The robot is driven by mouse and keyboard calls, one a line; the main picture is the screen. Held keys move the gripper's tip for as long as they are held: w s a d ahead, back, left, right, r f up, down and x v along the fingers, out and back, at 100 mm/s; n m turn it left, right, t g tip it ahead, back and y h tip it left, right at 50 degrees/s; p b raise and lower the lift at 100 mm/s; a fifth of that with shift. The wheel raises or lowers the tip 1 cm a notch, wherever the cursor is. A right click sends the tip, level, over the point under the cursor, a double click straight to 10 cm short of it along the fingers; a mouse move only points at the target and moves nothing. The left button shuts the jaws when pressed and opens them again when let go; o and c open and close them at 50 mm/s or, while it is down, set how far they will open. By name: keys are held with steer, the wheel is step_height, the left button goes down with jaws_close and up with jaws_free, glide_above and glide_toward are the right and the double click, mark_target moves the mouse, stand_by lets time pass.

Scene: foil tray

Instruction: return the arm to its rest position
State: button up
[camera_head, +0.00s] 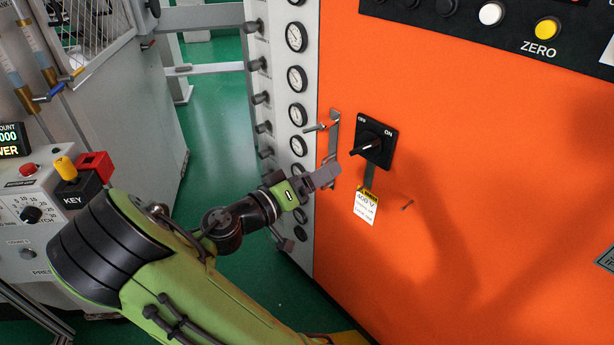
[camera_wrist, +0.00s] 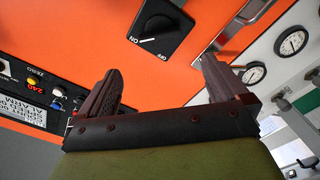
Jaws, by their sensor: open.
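My green arm reaches up from the bottom of the head view toward an orange cabinet panel. My gripper (camera_head: 326,176) is in front of the panel, below and left of a black rotary switch (camera_head: 375,141) marked OFF and ON. In the wrist view my gripper (camera_wrist: 165,88) has its two dark fingers wide apart with nothing between them. The switch (camera_wrist: 160,32) shows beyond the fingers there, apart from them.
A column of gauges (camera_head: 297,79) stands to the left. A control box with a KEY switch (camera_head: 75,185) is at far left. Green floor (camera_head: 212,120) lies between the machines.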

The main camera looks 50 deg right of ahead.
steer(key=shift+v, duration=1.1)
